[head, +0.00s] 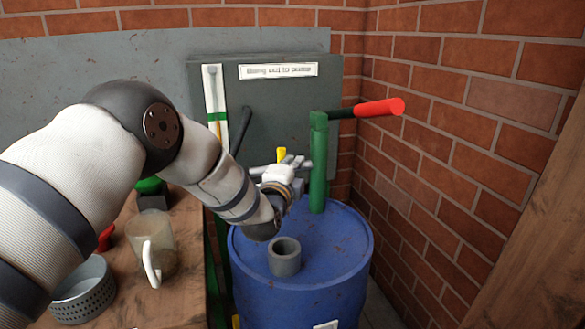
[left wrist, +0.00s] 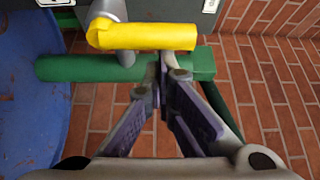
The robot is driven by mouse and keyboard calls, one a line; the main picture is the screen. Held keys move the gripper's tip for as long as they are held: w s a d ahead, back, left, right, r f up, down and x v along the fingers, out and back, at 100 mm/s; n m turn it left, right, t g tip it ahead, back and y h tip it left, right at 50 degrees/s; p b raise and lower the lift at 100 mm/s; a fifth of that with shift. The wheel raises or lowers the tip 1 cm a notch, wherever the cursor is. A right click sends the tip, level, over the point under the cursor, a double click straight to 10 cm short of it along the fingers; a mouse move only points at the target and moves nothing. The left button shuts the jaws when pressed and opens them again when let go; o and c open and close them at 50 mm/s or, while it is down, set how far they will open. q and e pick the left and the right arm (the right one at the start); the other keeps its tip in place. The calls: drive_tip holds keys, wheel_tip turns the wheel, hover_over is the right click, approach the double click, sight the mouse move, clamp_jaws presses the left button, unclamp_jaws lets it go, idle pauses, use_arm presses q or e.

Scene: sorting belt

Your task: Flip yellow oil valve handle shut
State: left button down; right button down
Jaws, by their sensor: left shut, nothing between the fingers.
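The yellow valve handle (left wrist: 145,37) shows in the left wrist view as a thick bar lying across the picture, joined to a grey metal part. In the head view only a small upright piece of the yellow handle (head: 281,155) shows; my left gripper (head: 292,164) hides the rest. In the left wrist view the left gripper (left wrist: 163,66) is shut and empty. Its fingertips are just below the yellow bar, in front of the green pipe; I cannot tell whether they touch the handle. My right gripper is in neither view.
A blue drum (head: 330,245) stands below the left gripper. A green pump with a red-gripped lever (head: 378,107) rises beside it. A jug (head: 152,237) and a grey perforated bowl (head: 84,292) are on the wooden bench at left. A brick wall (head: 480,90) closes the right side.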

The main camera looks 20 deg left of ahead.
use_arm(q)
drive_tip(key=shift+a, duration=0.3)
